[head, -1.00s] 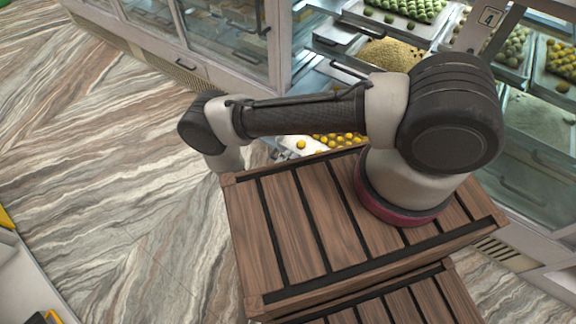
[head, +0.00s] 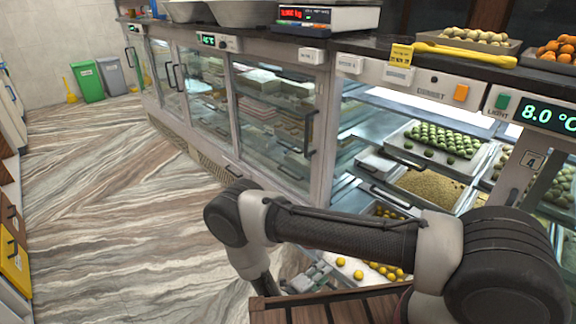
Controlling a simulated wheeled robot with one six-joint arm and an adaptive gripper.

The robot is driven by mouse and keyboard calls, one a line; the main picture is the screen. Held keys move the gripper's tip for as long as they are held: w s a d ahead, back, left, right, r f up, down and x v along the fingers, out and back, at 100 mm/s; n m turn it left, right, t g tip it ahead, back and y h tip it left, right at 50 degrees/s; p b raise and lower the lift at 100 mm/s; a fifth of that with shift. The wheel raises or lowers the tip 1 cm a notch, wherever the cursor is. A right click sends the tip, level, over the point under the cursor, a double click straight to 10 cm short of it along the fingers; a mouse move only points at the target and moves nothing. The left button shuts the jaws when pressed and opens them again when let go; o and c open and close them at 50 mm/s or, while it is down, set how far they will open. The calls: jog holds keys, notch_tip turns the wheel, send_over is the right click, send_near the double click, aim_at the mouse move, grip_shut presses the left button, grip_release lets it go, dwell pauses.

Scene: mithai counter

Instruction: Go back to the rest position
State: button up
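My arm reaches leftward from its shoulder at the lower right of the head view, and its elbow bends down at the left. The lower part of the arm drops behind the wooden slatted top that my arm stands on. A tray with yellow balls (head: 356,268) lies just behind the arm, in the open part of the display counter.
Open shelves hold a tray of green sweets (head: 443,140) and a tray of yellowish grains (head: 430,188). Glass-fronted cases (head: 268,125) run back to the left. A scale (head: 305,18) and yellow tongs (head: 466,54) lie on the counter top. The marble floor (head: 115,205) is clear at left.

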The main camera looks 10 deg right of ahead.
jog(key=s+d+r+m+g+h, duration=0.25)
jog(key=s+d+m, duration=0.2)
jog(key=m, duration=0.25)
notch_tip(320, 180, up, 32)
jog(key=s+d+m+g+y, duration=0.2)
jog(key=m+g+y, duration=0.75)
jog(key=m, duration=1.55)
jog(key=s+d+r+m+t+y, duration=0.1)
jog(key=s+d+r+m+t, duration=0.1)
jog(key=r, duration=0.6)
jog(key=s+d+r+m+t+y, duration=0.2)
jog(key=s+d+r+m, duration=0.3)
jog(key=r, duration=0.3)
jog(key=s+d+r+m+t+y, duration=0.2)
jog(key=s+d+r+m, duration=0.1)
jog(key=r, duration=0.6)
jog(key=shift+s+d+m+t, duration=0.2)
jog(key=shift+d+m+t, duration=0.2)
jog(key=shift+d+m, duration=0.45)
